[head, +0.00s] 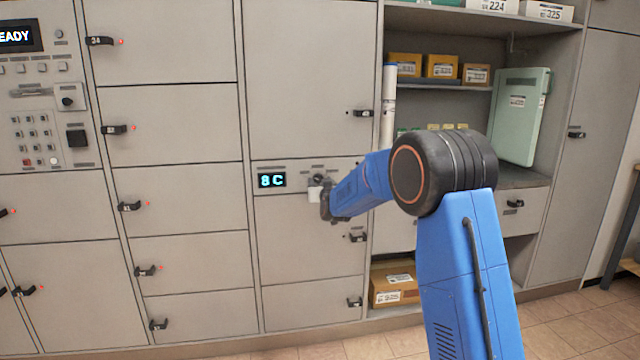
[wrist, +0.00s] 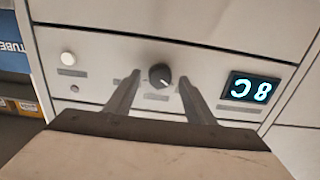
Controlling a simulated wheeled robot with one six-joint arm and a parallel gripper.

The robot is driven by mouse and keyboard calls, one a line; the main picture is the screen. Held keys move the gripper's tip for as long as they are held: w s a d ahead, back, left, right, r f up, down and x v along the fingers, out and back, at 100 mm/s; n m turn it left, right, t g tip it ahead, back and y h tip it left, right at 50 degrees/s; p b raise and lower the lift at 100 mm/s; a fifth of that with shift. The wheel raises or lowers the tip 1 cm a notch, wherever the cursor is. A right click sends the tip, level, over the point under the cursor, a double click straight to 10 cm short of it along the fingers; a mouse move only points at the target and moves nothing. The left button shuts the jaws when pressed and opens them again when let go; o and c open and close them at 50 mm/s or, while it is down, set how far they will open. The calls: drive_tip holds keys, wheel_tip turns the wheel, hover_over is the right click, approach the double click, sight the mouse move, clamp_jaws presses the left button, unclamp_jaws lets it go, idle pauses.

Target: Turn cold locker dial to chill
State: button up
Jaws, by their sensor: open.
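The cold locker's dial is a small dark round knob (wrist: 160,76) with a pale pointer mark, set on a light panel in the wrist view. In the head view my gripper and arm largely hide the dial. The locker's display (head: 271,180) reads "8 C" in cyan; in the wrist view the display (wrist: 250,91) appears upside down, right of the knob. My gripper (wrist: 158,88) is open, with one finger on each side of the knob. I cannot tell whether either finger touches it. In the head view my gripper (head: 317,190) is at the panel, just right of the display.
In the wrist view a round white button (wrist: 68,59) sits left of the knob. Locker doors with dark latches surround the panel, including a latch (head: 357,237) just below. An open shelf bay with boxes (head: 441,66) and a green case (head: 521,115) stands right.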

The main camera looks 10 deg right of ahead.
drive_tip(key=shift+w, duration=0.3)
drive_tip(key=shift+c, duration=0.5)
drive_tip(key=c, duration=1)
drive_tip(key=shift+o, duration=0.2)
